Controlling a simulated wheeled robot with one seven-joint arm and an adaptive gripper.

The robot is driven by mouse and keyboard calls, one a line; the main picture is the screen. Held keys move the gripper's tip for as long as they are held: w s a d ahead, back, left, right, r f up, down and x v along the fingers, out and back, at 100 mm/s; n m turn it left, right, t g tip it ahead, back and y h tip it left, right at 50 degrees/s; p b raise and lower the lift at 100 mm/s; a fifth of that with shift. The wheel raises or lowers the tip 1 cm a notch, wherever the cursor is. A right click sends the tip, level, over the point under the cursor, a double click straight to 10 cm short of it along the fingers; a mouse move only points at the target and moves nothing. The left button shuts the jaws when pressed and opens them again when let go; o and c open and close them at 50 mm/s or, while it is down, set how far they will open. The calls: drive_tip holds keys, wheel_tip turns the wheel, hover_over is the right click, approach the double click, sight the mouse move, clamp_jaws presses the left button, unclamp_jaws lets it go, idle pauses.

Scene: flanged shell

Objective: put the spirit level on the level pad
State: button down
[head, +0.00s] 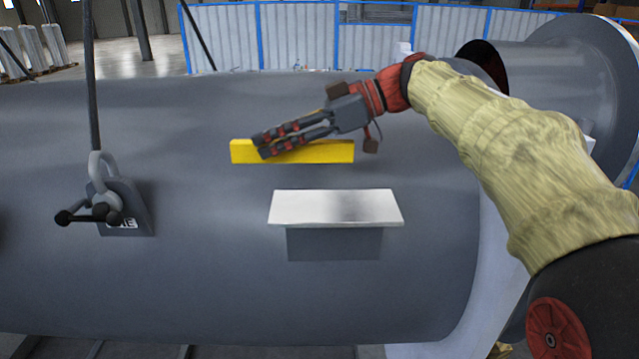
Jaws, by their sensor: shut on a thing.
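The spirit level is a yellow bar (320,153) in the upper middle of the head view, lying roughly level in the picture in front of the grey shell. My gripper (262,146) reaches in from the right and is shut on the spirit level near its left part. The fingers cover part of its upper edge. The level pad is a white flat plate (340,208) on a grey bracket on the shell, lower in the picture than the level. A gap of shell shows between level and pad. Whether the level touches the shell behind it cannot be told.
The large grey shell (180,270) fills most of the view, with a flanged branch (590,70) at the upper right. A lifting lug with a shackle (118,205) and a hanging sling (91,90) stand left of the pad. The pad's top is bare.

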drive_tip(key=d+f, duration=0.4)
drive_tip(key=d, duration=0.1)
drive_tip(key=w+d+f, duration=0.1)
drive_tip(key=d+f, duration=0.1)
drive_tip(key=shift+d+f+p, duration=0.15)
drive_tip(key=shift+f+p, duration=0.15)
drive_tip(key=shift+p, duration=0.1)
drive_tip(key=shift+d+f+p, duration=0.15)
drive_tip(key=shift+f, duration=0.8)
drive_tip(key=shift+d+f+p, duration=0.1)
drive_tip(key=shift+f+p, duration=0.05)
drive_tip(key=shift+f, duration=0.75)
drive_tip(key=shift+f, duration=0.1)
drive_tip(key=c, duration=1.7)
unclamp_jaws()
drive_tip(key=shift+c, duration=0.2)
drive_tip(key=b+v, duration=0.1)
drive_tip(key=v, duration=0.6)
drive_tip(key=shift+d, duration=0.3)
